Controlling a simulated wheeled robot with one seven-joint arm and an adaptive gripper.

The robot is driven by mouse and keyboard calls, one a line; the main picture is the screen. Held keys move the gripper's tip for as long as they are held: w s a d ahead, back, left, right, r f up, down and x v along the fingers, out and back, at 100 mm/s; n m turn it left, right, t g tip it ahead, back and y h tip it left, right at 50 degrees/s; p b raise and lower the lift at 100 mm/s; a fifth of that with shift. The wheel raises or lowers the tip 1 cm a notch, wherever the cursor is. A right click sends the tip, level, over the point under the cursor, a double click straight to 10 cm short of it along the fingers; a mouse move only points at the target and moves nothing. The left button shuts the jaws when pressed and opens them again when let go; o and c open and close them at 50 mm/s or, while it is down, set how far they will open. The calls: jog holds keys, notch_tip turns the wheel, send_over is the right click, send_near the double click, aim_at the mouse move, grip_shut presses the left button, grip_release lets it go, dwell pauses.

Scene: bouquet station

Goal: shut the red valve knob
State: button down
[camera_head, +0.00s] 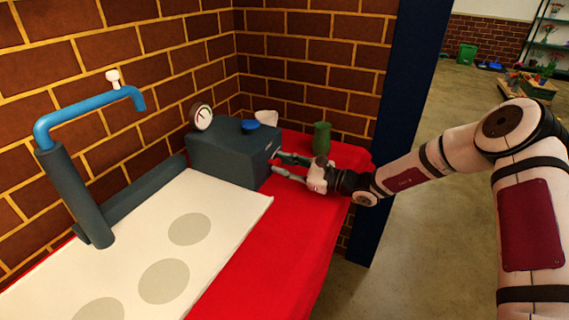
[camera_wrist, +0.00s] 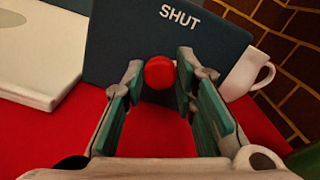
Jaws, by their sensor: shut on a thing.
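The red valve knob (camera_wrist: 159,72) is a round red ball on the front face of a dark blue-grey box (camera_wrist: 110,45), below the white word SHUT, in the wrist view. My gripper (camera_wrist: 160,76) has one finger on each side of the knob and is shut on it. In the head view my gripper (camera_head: 275,168) reaches in from the right to the front of the box (camera_head: 222,158). The knob cannot be made out there. Where the fingers touch the knob is hard to see.
A pressure gauge (camera_head: 201,117) and a blue cap (camera_head: 250,125) are on the box. A white mug (camera_wrist: 247,73) and a green vase (camera_head: 321,138) stand near it. A white board (camera_head: 225,206) lies on the red tabletop (camera_head: 262,250), left of a bare red strip. A blue pipe (camera_head: 85,108) rises at left.

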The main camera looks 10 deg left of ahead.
jog(key=n+p, duration=0.2)
jog(key=n, duration=0.5)
jog(key=shift+s, duration=0.1)
jog(key=n+p, duration=0.2)
jog(key=n, duration=0.4)
jog(key=shift+f+p, duration=0.15)
jog(key=shift+p, duration=0.15)
jog(key=shift+n, duration=0.4)
jog(key=c, duration=1.3)
grip_release()
jog(key=v, duration=1.2)
